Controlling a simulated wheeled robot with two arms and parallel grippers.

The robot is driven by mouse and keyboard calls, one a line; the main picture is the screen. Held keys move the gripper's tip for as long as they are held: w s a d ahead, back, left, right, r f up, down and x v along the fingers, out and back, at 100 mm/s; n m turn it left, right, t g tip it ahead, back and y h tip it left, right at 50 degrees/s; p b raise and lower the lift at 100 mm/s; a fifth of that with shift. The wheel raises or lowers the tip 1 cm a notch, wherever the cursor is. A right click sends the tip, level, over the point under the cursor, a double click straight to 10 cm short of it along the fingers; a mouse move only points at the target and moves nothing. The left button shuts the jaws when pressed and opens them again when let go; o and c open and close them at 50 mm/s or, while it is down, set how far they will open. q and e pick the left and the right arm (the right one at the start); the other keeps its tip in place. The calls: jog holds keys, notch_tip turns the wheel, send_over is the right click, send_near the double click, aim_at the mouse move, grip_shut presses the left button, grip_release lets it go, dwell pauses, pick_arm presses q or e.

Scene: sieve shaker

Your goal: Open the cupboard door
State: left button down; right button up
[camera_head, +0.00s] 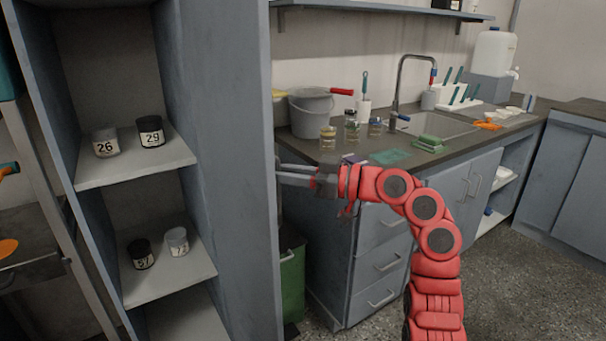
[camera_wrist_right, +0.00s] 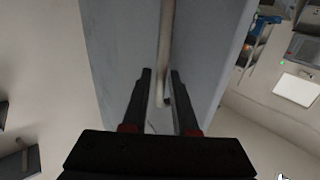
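The grey cupboard (camera_head: 102,182) stands at the left in the head view, with its shelves exposed. Its door (camera_head: 225,130) is swung open, its inner face toward me. My right gripper (camera_head: 284,172) reaches to the outer side of the door from the right, its tips partly hidden by the door's edge. In the right wrist view, the grey door panel (camera_wrist_right: 115,50) is ahead, and the bar handle (camera_wrist_right: 165,55) runs between the fingers of my right gripper (camera_wrist_right: 161,85). The fingers stand apart with gaps beside the bar. My left gripper is not in view.
Numbered jars (camera_head: 151,131) stand on the shelves. To the right are a drawer unit (camera_head: 380,260) and a counter with a sink (camera_head: 435,125), bucket (camera_head: 311,113) and small jars. A green bin (camera_head: 292,285) is beside the door. Floor is free at the lower right.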

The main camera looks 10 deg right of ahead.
jog(key=p+v, duration=0.2)
jog(key=v, duration=1.5)
